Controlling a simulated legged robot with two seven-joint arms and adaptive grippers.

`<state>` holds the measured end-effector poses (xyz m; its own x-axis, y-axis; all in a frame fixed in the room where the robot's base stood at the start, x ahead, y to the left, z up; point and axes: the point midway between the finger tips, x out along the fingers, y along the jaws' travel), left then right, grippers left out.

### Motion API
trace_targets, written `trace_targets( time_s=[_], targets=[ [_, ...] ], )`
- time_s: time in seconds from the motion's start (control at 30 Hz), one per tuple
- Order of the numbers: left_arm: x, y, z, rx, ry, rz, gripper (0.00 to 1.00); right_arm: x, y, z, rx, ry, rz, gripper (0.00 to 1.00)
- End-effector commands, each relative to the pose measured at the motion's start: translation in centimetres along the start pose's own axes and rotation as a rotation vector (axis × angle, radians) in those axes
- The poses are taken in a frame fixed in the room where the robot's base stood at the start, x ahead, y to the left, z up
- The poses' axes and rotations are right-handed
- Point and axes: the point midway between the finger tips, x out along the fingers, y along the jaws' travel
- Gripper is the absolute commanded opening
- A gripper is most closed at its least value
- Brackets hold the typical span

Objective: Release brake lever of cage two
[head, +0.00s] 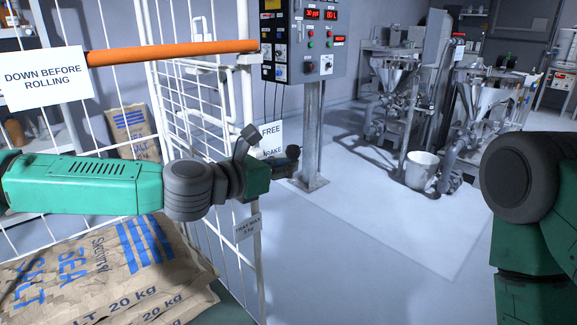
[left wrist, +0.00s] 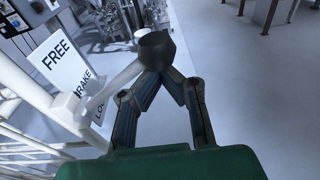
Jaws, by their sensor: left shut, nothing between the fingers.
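The brake lever is a white rod (left wrist: 121,78) with a black knob (left wrist: 157,46), fixed to a white bracket on the cage post. A white sign (left wrist: 68,72) beside it reads FREE at the top, BRAKE and a partly hidden LOC below. My left gripper (left wrist: 167,73) is shut and empty, with its fingertips close to the knob; I cannot tell if they touch. In the head view the knob (head: 293,152) shows just beyond my left gripper (head: 286,166), which hides most of the lever. My right gripper is out of view.
The white wire cage (head: 205,110) holds salt sacks (head: 95,268). An orange bar (head: 170,52) crosses it, with a sign (head: 45,78) reading DOWN BEFORE ROLLING. A control box on a post (head: 312,130) stands behind. Open floor (head: 400,255) lies to the right.

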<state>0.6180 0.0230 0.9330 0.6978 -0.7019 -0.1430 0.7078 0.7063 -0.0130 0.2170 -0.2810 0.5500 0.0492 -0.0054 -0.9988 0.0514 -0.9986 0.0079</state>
Motion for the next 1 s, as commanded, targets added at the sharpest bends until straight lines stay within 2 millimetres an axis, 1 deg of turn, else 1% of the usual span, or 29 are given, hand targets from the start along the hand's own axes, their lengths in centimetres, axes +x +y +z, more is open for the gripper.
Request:
trace_targets(
  time_s=[0.07, 0.17, 0.37, 0.43, 0.5, 0.6, 0.7, 0.83, 1.0],
  targets=[
    [0.1, 0.1, -0.2, 0.002, -0.005, 0.003, 0.0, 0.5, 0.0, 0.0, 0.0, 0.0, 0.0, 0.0],
    [0.5, 0.1, -1.3, 0.0, -0.003, 0.003, 0.0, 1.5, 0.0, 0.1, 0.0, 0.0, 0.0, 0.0],
    [1.6, -0.2, -4.7, -0.003, 0.001, 0.001, 0.0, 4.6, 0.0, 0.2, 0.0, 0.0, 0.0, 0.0],
    [-0.4, 0.0, -4.0, -0.005, 0.001, 0.003, 0.0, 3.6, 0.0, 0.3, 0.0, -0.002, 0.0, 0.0],
    [-2.2, 0.0, -3.7, -0.003, 0.0, 0.003, 0.0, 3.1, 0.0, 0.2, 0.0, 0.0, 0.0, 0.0],
    [-4.5, -0.1, -3.7, -0.004, 0.0, 0.003, 0.0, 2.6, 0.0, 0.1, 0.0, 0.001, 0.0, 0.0],
    [-6.2, -0.2, -3.8, -0.003, 0.001, 0.002, 0.0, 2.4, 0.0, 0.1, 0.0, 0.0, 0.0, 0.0],
    [-7.7, -0.2, -3.9, -0.003, 0.002, 0.002, 0.0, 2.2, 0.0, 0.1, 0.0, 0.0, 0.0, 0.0],
    [-8.5, -0.3, -3.9, -0.002, 0.002, 0.001, 0.0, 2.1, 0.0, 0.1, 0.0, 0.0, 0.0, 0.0]
  ],
)
